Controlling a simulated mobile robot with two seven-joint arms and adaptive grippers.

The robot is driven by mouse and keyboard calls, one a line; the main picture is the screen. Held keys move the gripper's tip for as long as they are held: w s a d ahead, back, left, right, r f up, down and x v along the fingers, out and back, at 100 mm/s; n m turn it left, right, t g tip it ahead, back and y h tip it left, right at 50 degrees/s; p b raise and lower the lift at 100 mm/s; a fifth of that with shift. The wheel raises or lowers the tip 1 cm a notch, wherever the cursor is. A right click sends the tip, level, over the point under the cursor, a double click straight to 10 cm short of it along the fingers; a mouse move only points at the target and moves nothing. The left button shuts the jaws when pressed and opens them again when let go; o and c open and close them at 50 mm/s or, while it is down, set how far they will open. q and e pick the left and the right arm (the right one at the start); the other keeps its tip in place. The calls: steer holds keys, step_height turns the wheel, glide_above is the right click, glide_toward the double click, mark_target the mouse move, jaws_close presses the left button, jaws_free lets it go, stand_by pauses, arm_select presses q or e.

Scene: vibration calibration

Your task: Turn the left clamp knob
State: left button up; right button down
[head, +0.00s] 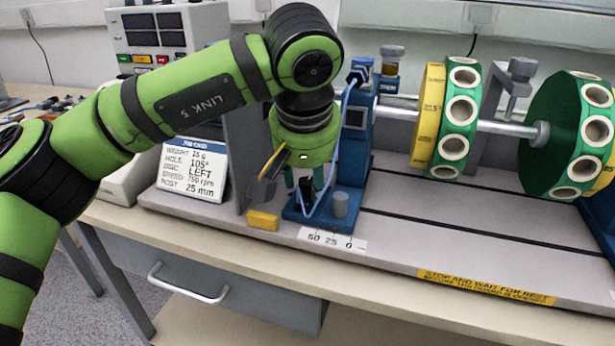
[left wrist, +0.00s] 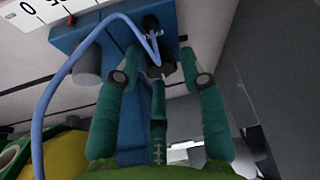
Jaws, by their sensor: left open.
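My left gripper (head: 304,186) points down over the blue foot (head: 322,218) of the left blue pedestal (head: 357,130). Its teal fingers are spread apart in the left wrist view (left wrist: 160,62). A small black block (head: 307,187) with a blue cable lies between or just beyond the fingertips; contact cannot be told. A grey cylindrical knob (head: 340,204) stands upright on the blue foot, right of the gripper; in the left wrist view the grey knob (left wrist: 86,66) is left of the fingers, apart from them. I cannot tell for certain which part is the left clamp knob.
A yellow block (head: 263,220) sits close left of the foot. A scale strip (head: 332,240) lies in front. Green-and-yellow discs (head: 461,112) on a shaft stand to the right.

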arm_select(q)
jaws_close()
arm_select(e)
steer(key=shift+w, duration=0.1)
